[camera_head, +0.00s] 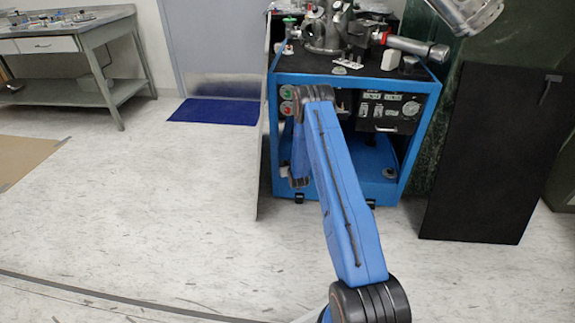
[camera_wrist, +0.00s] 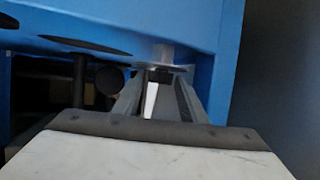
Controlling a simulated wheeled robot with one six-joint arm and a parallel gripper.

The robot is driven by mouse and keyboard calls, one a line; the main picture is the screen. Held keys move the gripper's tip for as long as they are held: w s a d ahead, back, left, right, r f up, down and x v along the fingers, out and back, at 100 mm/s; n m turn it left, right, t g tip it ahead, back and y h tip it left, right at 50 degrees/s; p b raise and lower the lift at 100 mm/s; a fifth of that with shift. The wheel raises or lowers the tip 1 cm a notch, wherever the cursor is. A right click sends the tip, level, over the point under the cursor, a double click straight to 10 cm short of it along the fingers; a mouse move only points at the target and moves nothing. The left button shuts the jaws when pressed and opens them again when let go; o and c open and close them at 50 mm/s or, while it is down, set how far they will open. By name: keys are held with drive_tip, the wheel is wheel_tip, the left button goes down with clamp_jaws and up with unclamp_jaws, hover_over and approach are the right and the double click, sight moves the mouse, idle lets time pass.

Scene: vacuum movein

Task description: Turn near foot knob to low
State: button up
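The blue equipment cart (camera_head: 345,95) stands at the back, and my arm reaches down to its lower left front. My gripper is mostly hidden behind my arm in the head view. In the wrist view my gripper (camera_wrist: 160,78) points at the blue frame (camera_wrist: 190,20), with a visible gap between its fingers. A grey disc with a short pale post (camera_wrist: 162,66) is right at the fingertips, under the frame. Something dark lies between the tips; I cannot tell whether the fingers touch it. No low mark is readable.
A black disc on a stem (camera_wrist: 85,46) is left of the fingers. A dark panel (camera_head: 490,150) leans to the right of the cart. A thin upright panel (camera_head: 262,150) stands close on its left. The floor (camera_head: 170,200) at front left is clear.

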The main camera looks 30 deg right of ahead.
drive_tip(key=c, duration=0.8)
drive_tip(key=shift+s+d+n+y, duration=0.1)
drive_tip(key=shift+d+n+y, duration=0.1)
drive_tip(key=shift+n+y, duration=0.1)
drive_tip(key=shift+d+n+y, duration=0.1)
drive_tip(key=shift+n+y, duration=0.4)
drive_tip(key=shift+y, duration=0.1)
drive_tip(key=n+y, duration=0.1)
drive_tip(key=y, duration=0.1)
drive_tip(key=n+y, duration=0.2)
drive_tip(key=shift+d+n, duration=0.3)
drive_tip(key=shift+d, duration=0.05)
drive_tip(key=shift+w+d+n+g+y, duration=0.2)
drive_tip(key=shift+n+g+y, duration=0.4)
drive_tip(key=shift+n+y, duration=0.75)
drive_tip(key=shift+w+d+n+g+y, duration=0.15)
drive_tip(key=shift+n+g+y, duration=0.45)
drive_tip(key=shift+n+y, duration=0.75)
drive_tip(key=shift+y, duration=0.5)
